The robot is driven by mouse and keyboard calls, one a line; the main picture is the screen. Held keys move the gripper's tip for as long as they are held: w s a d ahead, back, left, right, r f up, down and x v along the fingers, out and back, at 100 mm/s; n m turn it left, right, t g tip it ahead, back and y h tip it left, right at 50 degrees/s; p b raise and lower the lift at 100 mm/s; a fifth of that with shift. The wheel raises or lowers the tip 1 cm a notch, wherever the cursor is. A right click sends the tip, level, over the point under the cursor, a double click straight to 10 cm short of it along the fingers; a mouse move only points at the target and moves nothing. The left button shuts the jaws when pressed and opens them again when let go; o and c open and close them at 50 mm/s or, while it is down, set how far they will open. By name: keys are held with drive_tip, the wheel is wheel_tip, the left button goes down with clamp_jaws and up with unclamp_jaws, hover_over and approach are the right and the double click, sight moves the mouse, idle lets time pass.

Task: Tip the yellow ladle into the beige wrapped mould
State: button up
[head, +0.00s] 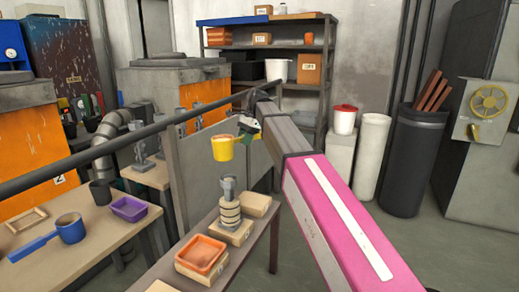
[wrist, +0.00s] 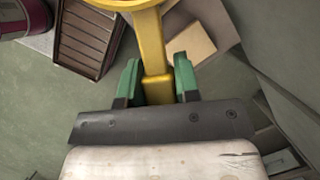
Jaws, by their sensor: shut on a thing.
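The yellow ladle (head: 222,149) hangs in the air in the head view, its cup looking roughly upright with an orange inside showing. My gripper (head: 248,126) is shut on its handle. In the wrist view the green fingers of my gripper (wrist: 157,80) clasp the yellow handle (wrist: 152,45), and only part of the ladle's rim shows at the top edge. The beige wrapped mould (head: 230,212), with a grey cup-like top, stands upright on a pale block on the near table. The ladle is above it in the picture, apart from it.
The near table (head: 205,222) also holds an orange tray (head: 201,254) on a block and a pale block (head: 256,204). A left table carries a blue ladle (head: 70,228) and a purple tray (head: 129,208).

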drive_tip(key=shift+a+r, duration=0.15)
drive_tip(key=shift+a, duration=0.25)
drive_tip(key=shift+w+a+f+n+t+y, duration=0.1)
drive_tip(key=shift+f+n+t+y, duration=0.1)
drive_tip(key=shift+f+t+y, duration=0.75)
drive_tip(key=shift+w+a+f+n+t+y, duration=0.1)
drive_tip(key=shift+f+n+t+y, duration=0.2)
drive_tip(key=shift+f+t, duration=0.65)
drive_tip(key=shift+f+y, duration=0.25)
drive_tip(key=shift+y, duration=0.2)
idle(0.7)
drive_tip(key=shift+d+f+n+t+y, duration=0.1)
drive_tip(key=shift+n+t+y, duration=0.2)
drive_tip(key=shift+t+y, duration=0.75)
idle(1.7)
drive_tip(key=shift+s+d+n+t+y, duration=0.2)
drive_tip(key=shift+n+t+y, duration=0.1)
drive_tip(key=shift+t+y, duration=0.5)
idle(1.0)
